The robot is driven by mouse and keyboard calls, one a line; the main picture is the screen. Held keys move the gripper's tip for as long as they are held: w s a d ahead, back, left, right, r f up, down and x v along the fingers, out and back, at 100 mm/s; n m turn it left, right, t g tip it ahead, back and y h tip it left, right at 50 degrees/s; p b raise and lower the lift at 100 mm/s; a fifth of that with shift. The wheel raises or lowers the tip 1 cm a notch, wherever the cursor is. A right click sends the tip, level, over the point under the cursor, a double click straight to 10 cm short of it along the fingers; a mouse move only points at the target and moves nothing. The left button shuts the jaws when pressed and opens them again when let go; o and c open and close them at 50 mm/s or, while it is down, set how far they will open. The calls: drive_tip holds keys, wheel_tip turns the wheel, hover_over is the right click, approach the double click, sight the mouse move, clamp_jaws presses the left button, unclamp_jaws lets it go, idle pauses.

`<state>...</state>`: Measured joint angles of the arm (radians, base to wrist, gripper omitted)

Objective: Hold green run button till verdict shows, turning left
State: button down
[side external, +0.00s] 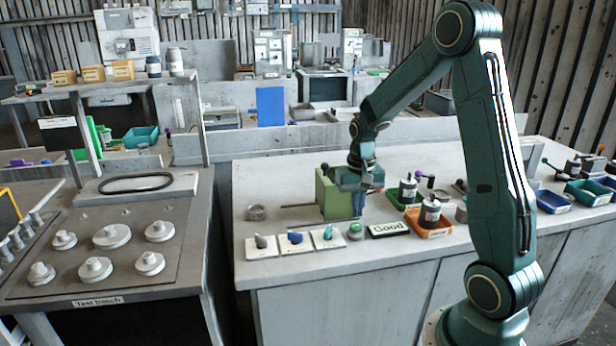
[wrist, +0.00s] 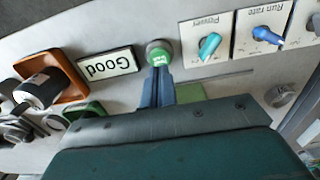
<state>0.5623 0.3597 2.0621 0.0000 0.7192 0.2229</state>
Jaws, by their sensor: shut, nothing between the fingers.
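The green run button (side external: 355,231) is a round cap on a grey base at the bench's front edge; in the wrist view it is the green disc (wrist: 158,52). The panel beside it reads "Good" (side external: 388,229), and it shows upside down in the wrist view (wrist: 107,64). My gripper (side external: 358,214) is shut and empty, its blue fingers pointing down. In the side view the fingertips end just behind and above the button. In the wrist view the fingertips (wrist: 158,72) come up to the button's near edge; I cannot tell whether they touch it.
Left of the button are knob plates, including Power with a teal knob (wrist: 210,46) and Run rate with a blue knob (wrist: 266,35). A green block (side external: 335,195) stands close behind my fingers. An orange tray (side external: 430,225) with a labelled jar is to the right.

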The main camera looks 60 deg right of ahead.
sight(355, 227)
drive_tip(key=shift+r, duration=1.75)
drive_tip(key=shift+a+r, duration=0.2)
drive_tip(key=shift+a, duration=0.05)
drive_tip(key=s+a+r+n+t, duration=0.2)
drive_tip(key=s+a+r+n, duration=0.2)
drive_tip(key=a+r, duration=0.55)
drive_tip(key=s+a+r+n+t, duration=0.3)
drive_tip(key=s+a+n, duration=0.2)
drive_tip(key=s+a, duration=0.5)
drive_tip(key=shift+s+a+r+t, duration=0.2)
drive_tip(key=shift+s+a+t, duration=0.05)
drive_tip(key=shift+s+t, duration=0.1)
